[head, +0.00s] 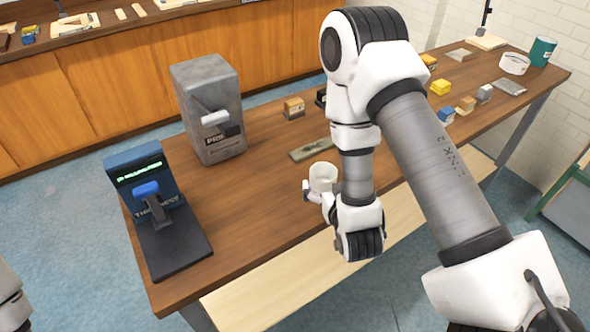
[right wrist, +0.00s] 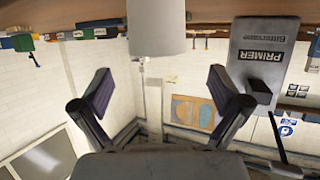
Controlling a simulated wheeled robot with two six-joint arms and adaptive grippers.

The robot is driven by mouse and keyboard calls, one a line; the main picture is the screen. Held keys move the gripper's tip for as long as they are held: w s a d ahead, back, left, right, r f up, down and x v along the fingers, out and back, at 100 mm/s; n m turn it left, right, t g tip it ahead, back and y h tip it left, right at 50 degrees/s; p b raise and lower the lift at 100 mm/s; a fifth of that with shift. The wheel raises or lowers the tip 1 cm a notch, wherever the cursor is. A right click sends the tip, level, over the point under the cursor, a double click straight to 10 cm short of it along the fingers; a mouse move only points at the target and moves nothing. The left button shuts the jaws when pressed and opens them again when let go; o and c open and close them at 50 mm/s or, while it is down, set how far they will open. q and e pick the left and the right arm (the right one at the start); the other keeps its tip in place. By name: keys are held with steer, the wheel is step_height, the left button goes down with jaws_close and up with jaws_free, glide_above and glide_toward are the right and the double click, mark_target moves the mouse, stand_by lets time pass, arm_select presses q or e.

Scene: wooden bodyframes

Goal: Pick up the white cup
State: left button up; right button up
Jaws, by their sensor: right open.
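The white cup (head: 322,177) stands upright on the wooden bench near its front edge, partly hidden by my right arm. In the right wrist view, which is upside down, a pale cylinder that looks like the cup (right wrist: 157,27) hangs at the top centre, beyond and between the fingertips. My right gripper (right wrist: 161,88) is open, with its dark fingers spread wide and nothing between them. In the head view its fingers are mostly hidden by the wrist, close beside the cup. My left gripper is not in view; only a white part of my left arm shows at the lower left edge.
A grey primer machine (head: 210,110) and a dark blue device with a screen (head: 150,200) stand left of the cup. A flat plate (head: 312,149) lies behind it.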

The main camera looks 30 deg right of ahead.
mark_target(319, 167)
steer(key=shift+w+d+f, duration=0.15)
steer(key=shift+w+d, duration=0.05)
steer(key=shift+d, duration=0.2)
steer(key=shift+w+d+f, duration=0.1)
steer(key=shift+w+d, duration=0.05)
steer(key=shift+d, duration=0.25)
steer(key=shift+w+d+p, duration=0.15)
steer(key=shift+w+p, duration=0.35)
steer(key=shift+w, duration=0.15)
steer(key=w, duration=0.1)
steer(key=w+f, duration=0.1)
steer(key=w+p, duration=0.1)
steer(key=shift+w+f, duration=0.2)
steer(key=shift+f, duration=0.05)
steer(key=shift+w+f, duration=0.25)
steer(key=shift+w, duration=0.05)
steer(key=shift+s+d, duration=0.2)
steer(key=shift+s, duration=0.05)
steer(key=shift+s+r, duration=0.1)
steer(key=c, duration=0.6)
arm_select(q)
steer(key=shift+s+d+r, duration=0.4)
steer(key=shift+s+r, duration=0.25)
arm_select(e)
steer(key=shift+a, duration=0.1)
steer(key=c, duration=0.8)
